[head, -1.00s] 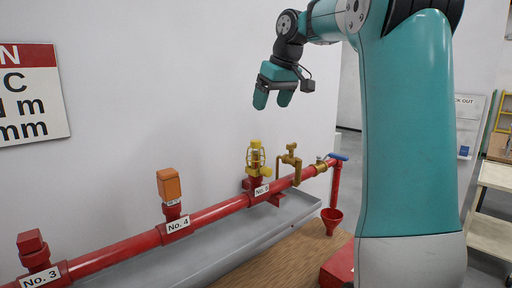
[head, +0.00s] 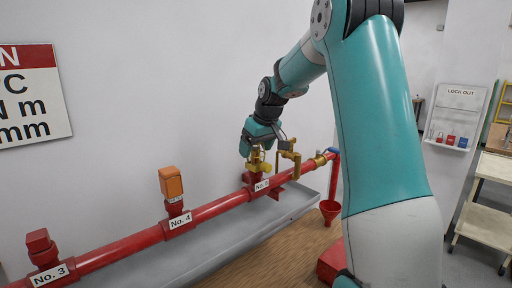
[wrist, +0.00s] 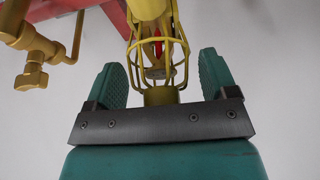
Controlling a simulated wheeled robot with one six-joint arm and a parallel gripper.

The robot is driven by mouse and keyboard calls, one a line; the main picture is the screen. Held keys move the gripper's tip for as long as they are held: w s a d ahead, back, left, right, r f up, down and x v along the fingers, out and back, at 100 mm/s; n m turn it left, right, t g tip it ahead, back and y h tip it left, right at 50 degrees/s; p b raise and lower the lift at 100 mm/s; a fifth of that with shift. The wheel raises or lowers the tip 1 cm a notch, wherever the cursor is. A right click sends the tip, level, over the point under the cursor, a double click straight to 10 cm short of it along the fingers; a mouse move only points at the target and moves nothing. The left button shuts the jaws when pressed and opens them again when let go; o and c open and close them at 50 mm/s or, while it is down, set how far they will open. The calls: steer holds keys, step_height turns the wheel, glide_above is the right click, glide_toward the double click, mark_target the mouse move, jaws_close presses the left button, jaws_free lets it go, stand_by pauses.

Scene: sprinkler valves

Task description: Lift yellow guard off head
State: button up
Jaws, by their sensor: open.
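The yellow guard (head: 257,163) is a wire cage around the sprinkler head at the No. 5 outlet of the red pipe. In the wrist view the guard (wrist: 157,50) stands between my two teal fingers, with the head's red bulb (wrist: 158,50) visible through its bars. My gripper (head: 258,150) is over the top of the guard in the head view. In the wrist view my gripper (wrist: 165,80) is open, with a gap between each finger and the cage. The fingers partly hide the guard in the head view.
A brass valve and bent pipe (head: 290,160) stand close right of the guard, and show at left in the wrist view (wrist: 38,50). The red pipe (head: 220,207) runs above a grey tray (head: 210,240). An orange block (head: 171,182) tops No. 4.

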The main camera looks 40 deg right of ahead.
steer(key=shift+w+f, duration=0.1)
steer(key=shift+f, duration=0.2)
steer(key=c, duration=1.2)
steer(key=shift+r, duration=0.1)
